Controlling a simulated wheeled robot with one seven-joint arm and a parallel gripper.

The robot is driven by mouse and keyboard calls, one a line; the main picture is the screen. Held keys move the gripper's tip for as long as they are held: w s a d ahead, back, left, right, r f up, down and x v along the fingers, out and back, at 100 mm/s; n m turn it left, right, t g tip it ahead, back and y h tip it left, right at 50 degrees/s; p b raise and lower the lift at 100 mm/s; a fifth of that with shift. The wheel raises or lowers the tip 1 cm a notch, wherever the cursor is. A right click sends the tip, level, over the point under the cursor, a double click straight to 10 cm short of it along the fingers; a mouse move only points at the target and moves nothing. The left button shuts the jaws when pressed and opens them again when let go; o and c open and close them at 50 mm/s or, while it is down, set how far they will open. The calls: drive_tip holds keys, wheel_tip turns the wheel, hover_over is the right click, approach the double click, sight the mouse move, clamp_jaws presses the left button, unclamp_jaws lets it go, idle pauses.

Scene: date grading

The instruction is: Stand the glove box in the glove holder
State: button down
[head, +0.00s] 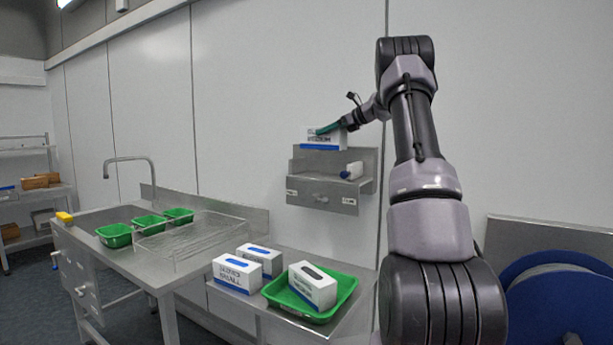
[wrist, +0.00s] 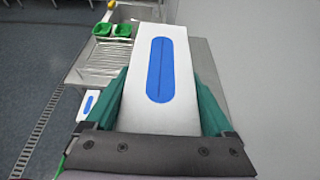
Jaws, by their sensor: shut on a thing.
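My gripper (head: 332,128) is shut on a white glove box (head: 318,142) with a blue band at its base. In the wrist view the green fingers press both sides of the box (wrist: 128,112), and its top with a blue oval opening faces the camera. In the head view the box is upright above the steel wall-mounted glove holder (head: 312,193), near the top edge of its back. I cannot tell whether box and holder touch. A small white bottle with a blue cap (head: 351,170) lies at the holder's right side.
Below, two white glove boxes (head: 237,274) (head: 260,259) stand on a steel bench (head: 258,316). A sink counter with several green trays (head: 115,236) is at left, and a blue reel (head: 560,300) at right.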

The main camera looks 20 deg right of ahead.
sight(327, 145)
wheel_tip(327, 145, down, 5)
drive_tip(key=shift+a+f, duration=0.1)
drive_tip(key=shift+f, duration=2.35)
drive_tip(key=shift+f, duration=0.1)
unclamp_jaws()
drive_tip(key=shift+f, duration=0.1)
